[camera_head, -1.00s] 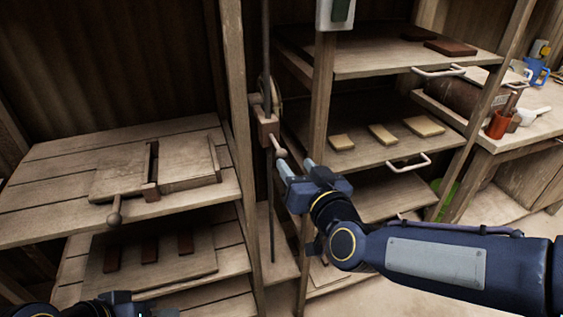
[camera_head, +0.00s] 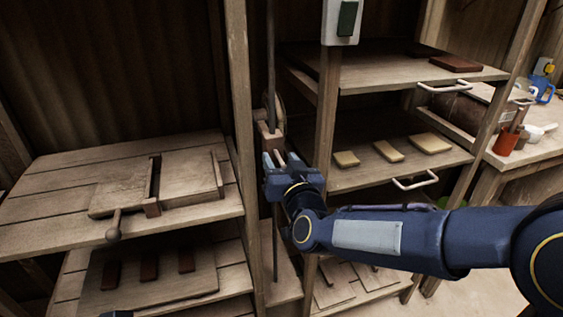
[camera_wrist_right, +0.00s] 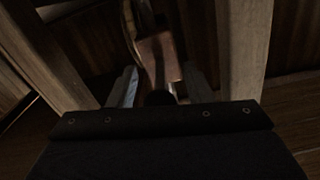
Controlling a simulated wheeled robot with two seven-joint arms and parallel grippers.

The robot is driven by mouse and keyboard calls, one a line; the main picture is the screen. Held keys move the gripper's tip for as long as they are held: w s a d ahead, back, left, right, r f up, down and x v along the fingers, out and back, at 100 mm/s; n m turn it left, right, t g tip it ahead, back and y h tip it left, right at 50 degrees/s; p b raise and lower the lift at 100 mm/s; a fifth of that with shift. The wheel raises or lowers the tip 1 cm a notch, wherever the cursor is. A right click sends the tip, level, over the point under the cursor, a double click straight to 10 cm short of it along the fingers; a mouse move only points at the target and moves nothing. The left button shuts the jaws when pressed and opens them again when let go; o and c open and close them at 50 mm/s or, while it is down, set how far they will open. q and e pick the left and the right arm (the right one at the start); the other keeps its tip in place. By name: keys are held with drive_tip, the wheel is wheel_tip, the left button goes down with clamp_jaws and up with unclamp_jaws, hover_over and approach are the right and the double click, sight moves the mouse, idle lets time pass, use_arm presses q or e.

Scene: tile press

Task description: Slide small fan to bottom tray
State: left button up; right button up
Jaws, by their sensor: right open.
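I cannot make out a fan in either view. A brown wooden block (camera_head: 269,131) sits on a dark vertical rod (camera_head: 271,60) between two posts, with a round wheel-like part behind it. My right gripper (camera_head: 275,158) is open just below and in front of the block. In the right wrist view the block (camera_wrist_right: 160,50) lies ahead, between the open fingers (camera_wrist_right: 160,85), and a dark round end shows low between them. I cannot tell whether they touch. The lowest right tray (camera_head: 345,297) is partly hidden by my arm. A sliver of my left gripper (camera_head: 118,314) shows at the bottom edge.
At left, a wooden press board (camera_head: 120,190) with a knob lies above a board of dark tiles (camera_head: 205,285). Wooden posts flank the rod closely.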

clamp_jaws()
wheel_tip(320, 180, down, 27)
drive_tip(key=b, duration=2.3)
drive_tip(key=shift+b, duration=0.4)
